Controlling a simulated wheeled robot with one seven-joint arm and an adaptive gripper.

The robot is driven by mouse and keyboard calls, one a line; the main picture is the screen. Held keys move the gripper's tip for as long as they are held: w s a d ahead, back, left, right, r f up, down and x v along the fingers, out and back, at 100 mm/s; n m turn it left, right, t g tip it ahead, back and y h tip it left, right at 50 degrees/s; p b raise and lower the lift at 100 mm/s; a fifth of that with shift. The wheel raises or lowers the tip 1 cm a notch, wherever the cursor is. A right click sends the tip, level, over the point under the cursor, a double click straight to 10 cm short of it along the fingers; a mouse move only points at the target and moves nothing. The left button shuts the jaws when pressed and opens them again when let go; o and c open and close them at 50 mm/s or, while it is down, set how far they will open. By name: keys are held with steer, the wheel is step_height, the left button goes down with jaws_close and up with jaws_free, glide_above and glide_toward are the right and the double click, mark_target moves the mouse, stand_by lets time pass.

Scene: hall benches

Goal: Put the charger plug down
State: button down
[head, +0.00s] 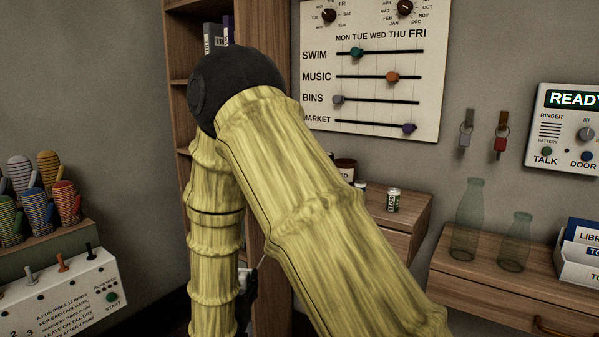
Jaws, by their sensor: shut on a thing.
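My arm fills the middle of the head view and hides most of what lies behind it. A small black part of my gripper (249,292) shows at the right edge of my forearm, low in the picture. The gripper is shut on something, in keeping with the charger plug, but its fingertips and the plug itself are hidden. A thin pale line rises just above the black part; I cannot tell whether it is a cord. I cannot tell whether the held thing touches any surface.
A tall wooden shelf unit (178,112) stands behind my arm. A wooden cabinet (402,217) holds jars and a small can (393,200). At right, a wooden bench (480,257) bears two glass bottles (468,222) and a file box (578,270). A switch box (62,295) is at left.

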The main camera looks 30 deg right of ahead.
steer(key=d+r+m+g+h+p, duration=0.35)
steer(key=d+r+p, duration=0.25)
steer(key=r+p, duration=0.45)
steer(key=d+r+m+g+h+p, duration=0.2)
steer(key=d+r+g+p, duration=0.35)
steer(key=r, duration=0.85)
steer(key=shift+t, duration=0.9)
steer(key=w+d+p, duration=0.1)
steer(key=w+d, duration=0.2)
steer(key=d, duration=0.1)
steer(key=w+d+f+p, duration=0.1)
steer(key=w+d, duration=0.3)
steer(key=w+d+p, duration=0.1)
steer(key=w+d, duration=0.2)
steer(key=d, duration=0.1)
steer(key=shift+w+f, duration=0.25)
steer(key=shift+w, duration=0.1)
steer(key=shift+w+d+f, duration=0.1)
steer(key=shift+f, duration=0.15)
steer(key=shift+w+f+p, duration=0.1)
steer(key=shift+f+p, duration=0.4)
steer(key=shift+f, duration=1.05)
steer(key=shift+f, duration=0.35)
